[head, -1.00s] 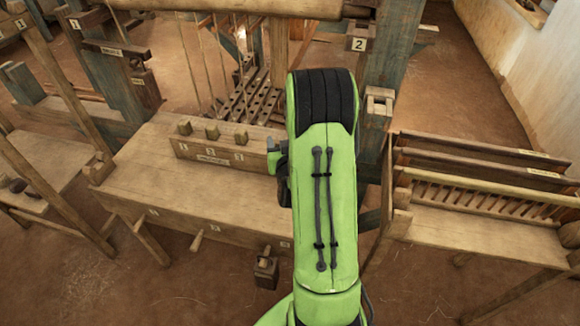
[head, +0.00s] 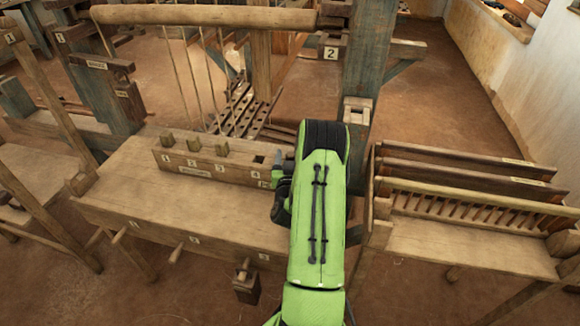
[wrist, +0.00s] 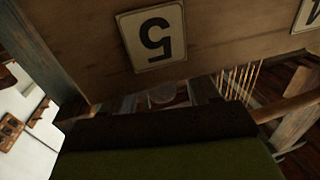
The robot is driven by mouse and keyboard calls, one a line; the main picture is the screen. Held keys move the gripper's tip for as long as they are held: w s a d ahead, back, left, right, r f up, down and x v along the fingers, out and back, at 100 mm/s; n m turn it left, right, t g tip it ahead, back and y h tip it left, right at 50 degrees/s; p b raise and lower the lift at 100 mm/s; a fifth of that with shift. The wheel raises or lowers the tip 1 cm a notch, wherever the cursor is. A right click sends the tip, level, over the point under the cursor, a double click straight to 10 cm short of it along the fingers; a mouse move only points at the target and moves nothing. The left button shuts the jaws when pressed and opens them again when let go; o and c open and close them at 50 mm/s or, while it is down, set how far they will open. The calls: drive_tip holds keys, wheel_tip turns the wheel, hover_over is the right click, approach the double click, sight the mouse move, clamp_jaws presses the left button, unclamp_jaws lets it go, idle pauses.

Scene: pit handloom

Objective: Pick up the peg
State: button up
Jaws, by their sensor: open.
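Three short wooden pegs stand upright in a numbered block on the bench: a left peg (head: 167,139), a middle peg (head: 193,146) and a right peg (head: 222,149). The block (head: 215,165) has an empty square hole near its right end. My gripper (head: 277,180) is at the block's right end, partly hidden by my green arm. It is open, and no peg shows in it. In the wrist view an upside-down "5" plate (wrist: 152,36) is close on a wooden face. A small round pale shape below the plate is too dim to identify.
Pegs also stick out of the bench's front edge, such as a front peg (head: 178,253); a small wooden block (head: 245,288) hangs there. A slatted rack (head: 470,205) stands right of my arm, and a post (head: 365,90) behind it. The bench top (head: 160,195) is mostly clear.

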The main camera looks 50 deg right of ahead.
drive_tip(key=c, duration=1.1)
wheel_tip(320, 180, up, 18)
drive_tip(key=p, duration=1.3)
drive_tip(key=shift+a, duration=0.1)
